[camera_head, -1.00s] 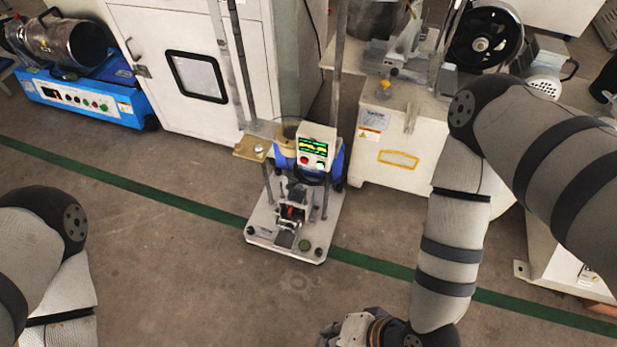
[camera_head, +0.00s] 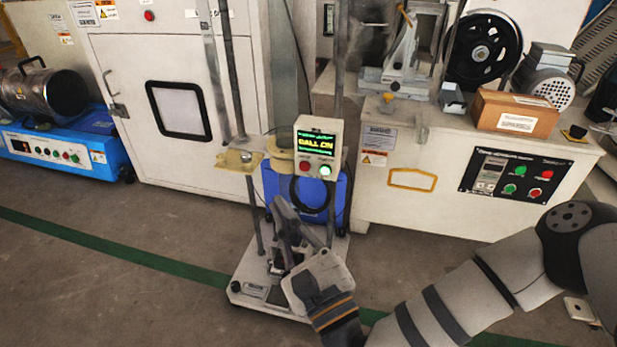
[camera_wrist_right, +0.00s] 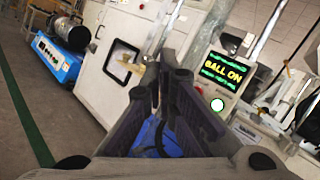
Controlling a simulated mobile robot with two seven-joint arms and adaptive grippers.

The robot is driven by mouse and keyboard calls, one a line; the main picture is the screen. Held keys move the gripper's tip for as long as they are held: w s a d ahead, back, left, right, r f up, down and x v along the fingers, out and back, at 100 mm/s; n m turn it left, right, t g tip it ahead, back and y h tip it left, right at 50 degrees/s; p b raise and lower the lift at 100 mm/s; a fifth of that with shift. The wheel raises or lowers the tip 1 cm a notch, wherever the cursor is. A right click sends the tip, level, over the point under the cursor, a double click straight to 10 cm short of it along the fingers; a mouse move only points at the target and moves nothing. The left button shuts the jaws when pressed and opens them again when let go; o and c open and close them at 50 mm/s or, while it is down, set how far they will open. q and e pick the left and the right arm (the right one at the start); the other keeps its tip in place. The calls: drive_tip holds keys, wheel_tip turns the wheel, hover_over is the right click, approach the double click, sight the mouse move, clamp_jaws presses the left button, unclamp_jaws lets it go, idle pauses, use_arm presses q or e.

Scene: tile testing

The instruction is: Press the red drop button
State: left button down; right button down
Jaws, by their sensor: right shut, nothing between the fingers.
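The control box (camera_head: 318,150) stands upright on the drop tester, and its screen reads "BALL ON". The red button (camera_head: 306,167) is at the lower left of the box, beside a lit whitish-green button (camera_head: 325,170). My right gripper (camera_head: 281,207) is shut and empty, its fingers pointing up toward the box from below and to the left, apart from the red button in the picture. In the right wrist view, the fingers (camera_wrist_right: 165,80) are in front of the tester; the lit button (camera_wrist_right: 217,105) shows to their right. My left gripper is out of view.
Two metal posts flank the box, with a yellowish bracket (camera_head: 240,160) to its left. The tester's white base (camera_head: 250,290) is on the floor. A white machine (camera_head: 450,150) with a cardboard box (camera_head: 513,113) is at right, a white cabinet (camera_head: 140,60) at left.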

sight(305, 166)
drive_tip(key=shift+w, duration=0.1)
drive_tip(key=w+d+b, duration=0.2)
drive_tip(key=w+b, duration=0.1)
drive_tip(key=w, duration=0.5)
drive_tip(key=shift+d, duration=0.35)
drive_tip(key=shift+w+f+b, duration=0.1)
drive_tip(key=shift+b, duration=0.2)
idle(0.8)
drive_tip(key=shift+w+d, duration=0.1)
drive_tip(key=shift+w, duration=0.25)
